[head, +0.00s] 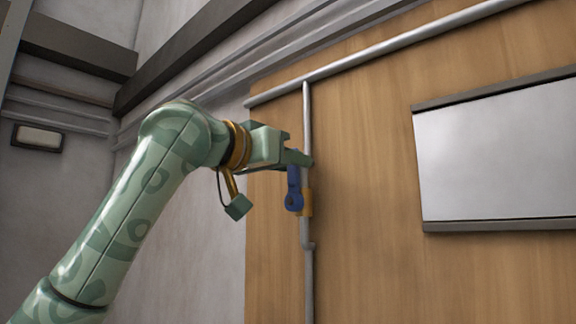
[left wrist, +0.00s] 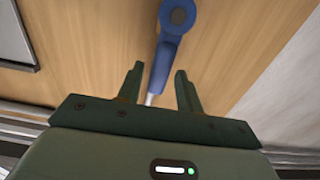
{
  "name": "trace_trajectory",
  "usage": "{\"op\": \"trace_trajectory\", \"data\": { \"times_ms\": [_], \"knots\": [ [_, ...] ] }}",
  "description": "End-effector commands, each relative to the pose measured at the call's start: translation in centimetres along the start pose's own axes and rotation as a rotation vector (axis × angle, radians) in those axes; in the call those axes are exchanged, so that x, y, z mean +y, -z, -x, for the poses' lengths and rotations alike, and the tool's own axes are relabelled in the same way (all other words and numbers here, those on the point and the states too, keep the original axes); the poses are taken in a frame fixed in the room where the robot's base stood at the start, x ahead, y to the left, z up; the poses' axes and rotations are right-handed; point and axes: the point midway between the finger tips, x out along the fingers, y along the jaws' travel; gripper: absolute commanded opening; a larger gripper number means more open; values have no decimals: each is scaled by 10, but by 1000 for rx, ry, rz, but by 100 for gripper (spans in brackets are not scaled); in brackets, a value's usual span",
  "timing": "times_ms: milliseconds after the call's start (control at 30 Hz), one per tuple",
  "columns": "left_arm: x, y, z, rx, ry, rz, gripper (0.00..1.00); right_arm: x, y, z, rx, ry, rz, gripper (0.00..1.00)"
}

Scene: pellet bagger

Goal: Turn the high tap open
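The high tap has a blue lever handle (head: 293,190) and a brass-coloured body (head: 307,202) on a thin vertical grey pipe (head: 308,125). The handle's round hub is at the bottom and its lever points up. My left gripper (head: 304,158) is at the lever's upper end, in front of the pipe. In the left wrist view, the blue lever (left wrist: 166,52) reaches in between the two fingers of my left gripper (left wrist: 159,69). The fingers stand apart, with a gap visible on each side of the lever. The right gripper is not in view.
The pipe runs up a wooden panel (head: 370,170) to a sloping grey pipe (head: 400,40). A blank whiteboard (head: 495,155) hangs to the right. A small green block (head: 238,207) hangs below my left wrist. A lamp-like fitting (head: 37,137) is on the far left wall.

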Motion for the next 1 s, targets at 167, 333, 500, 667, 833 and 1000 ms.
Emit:
{"op": "trace_trajectory", "data": {
  "times_ms": [167, 333, 500, 667, 833, 1000],
  "knots": [
    [0, 0, 0, -1, 0, -1, 42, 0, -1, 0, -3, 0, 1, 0],
    [0, -1, 2, 0, 0, -2, 42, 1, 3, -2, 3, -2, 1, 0],
    [-1, -4, 26, 2, 2, -5, 42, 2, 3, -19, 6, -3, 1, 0],
    [-1, -6, 70, 5, 3, -5, 42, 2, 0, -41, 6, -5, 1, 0],
    [-2, -5, 116, 3, 4, -3, 42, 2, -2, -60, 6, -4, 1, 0],
    [-2, -3, 148, 2, 3, -2, 42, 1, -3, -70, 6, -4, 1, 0]
  ]
}}
